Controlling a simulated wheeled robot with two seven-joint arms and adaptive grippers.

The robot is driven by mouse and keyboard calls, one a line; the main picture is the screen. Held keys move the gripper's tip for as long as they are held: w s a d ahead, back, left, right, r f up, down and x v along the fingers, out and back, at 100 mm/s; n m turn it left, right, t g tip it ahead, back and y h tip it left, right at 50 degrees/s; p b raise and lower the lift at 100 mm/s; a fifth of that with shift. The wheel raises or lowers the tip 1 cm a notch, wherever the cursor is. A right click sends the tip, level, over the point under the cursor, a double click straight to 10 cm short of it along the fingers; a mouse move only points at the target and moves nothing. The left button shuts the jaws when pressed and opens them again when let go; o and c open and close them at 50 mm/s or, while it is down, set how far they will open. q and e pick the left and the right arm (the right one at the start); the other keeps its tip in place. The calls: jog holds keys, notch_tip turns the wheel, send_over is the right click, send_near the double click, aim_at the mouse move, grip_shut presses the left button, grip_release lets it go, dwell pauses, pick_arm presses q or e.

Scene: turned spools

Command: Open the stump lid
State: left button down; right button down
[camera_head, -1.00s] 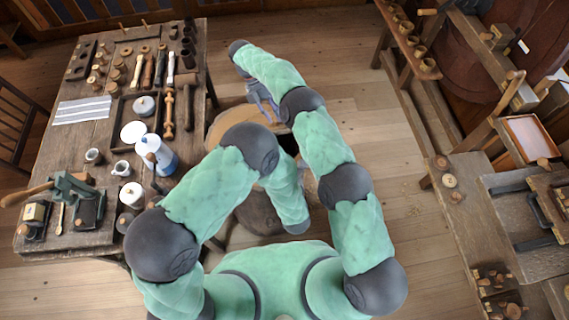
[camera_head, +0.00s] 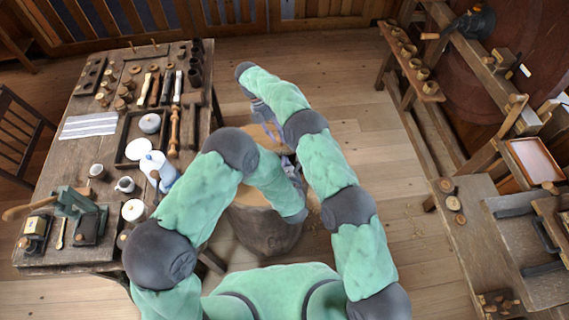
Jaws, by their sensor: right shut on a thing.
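The wooden stump (camera_head: 268,238) stands on the floor in front of me, its upper part largely hidden by my arms. A pale wooden part, which looks like the stump lid (camera_head: 262,133), shows between my arms at the far side. How far it is tilted is hard to tell. My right gripper (camera_head: 266,116) is at this part's far edge and shut on it; its fingertips are not clear. My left gripper (camera_head: 291,168) is lower, over the right side of the stump, partly hidden by my arms; its finger opening cannot be made out.
A wooden table (camera_head: 85,155) with turned parts, a white-and-blue jug (camera_head: 157,168), cups and a striped cloth (camera_head: 89,125) stands left. A workbench (camera_head: 470,240) and lathe frame are on the right. The floor beyond and right of the stump is free.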

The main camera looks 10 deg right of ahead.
jog(key=shift+d, duration=0.2)
pick_arm(q)
jog(key=shift+w+r+g, duration=0.3)
jog(key=shift+w+r, duration=0.15)
jog(key=shift+r, duration=0.3)
pick_arm(e)
jog(key=shift+w, duration=0.1)
jog(key=c, duration=0.9)
grip_release()
jog(key=shift+d, duration=0.1)
pick_arm(q)
jog(key=shift+d, duration=0.25)
jog(key=shift+a, duration=0.1)
